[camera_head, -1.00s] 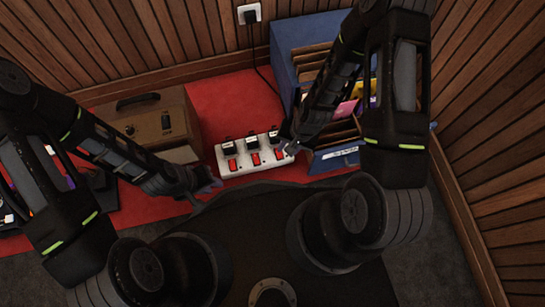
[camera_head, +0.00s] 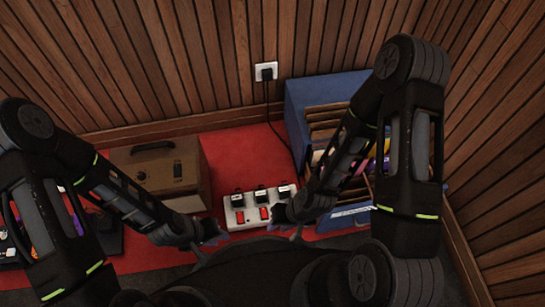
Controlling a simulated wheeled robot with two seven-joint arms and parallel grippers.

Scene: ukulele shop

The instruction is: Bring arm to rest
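My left gripper (camera_head: 212,232) hangs at the end of the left arm, left of a white power strip and in front of the brown case. My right gripper (camera_head: 281,216) is at the right end of the strip, overlapping it in the picture; I cannot tell whether it touches. Both grippers are dark and small here, so their finger openings are unclear. The white power strip (camera_head: 237,219) lies on the red surface, with black plugs along its back and red switches along its front. Its right end is partly hidden by my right gripper.
A brown case (camera_head: 150,165) with a black handle stands at the left. A blue crate (camera_head: 298,100) of colourful sleeves stands at the right, partly behind my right arm. A wall outlet (camera_head: 266,71) holds a plug with a black cable. Bare red surface (camera_head: 240,155) lies behind the strip.

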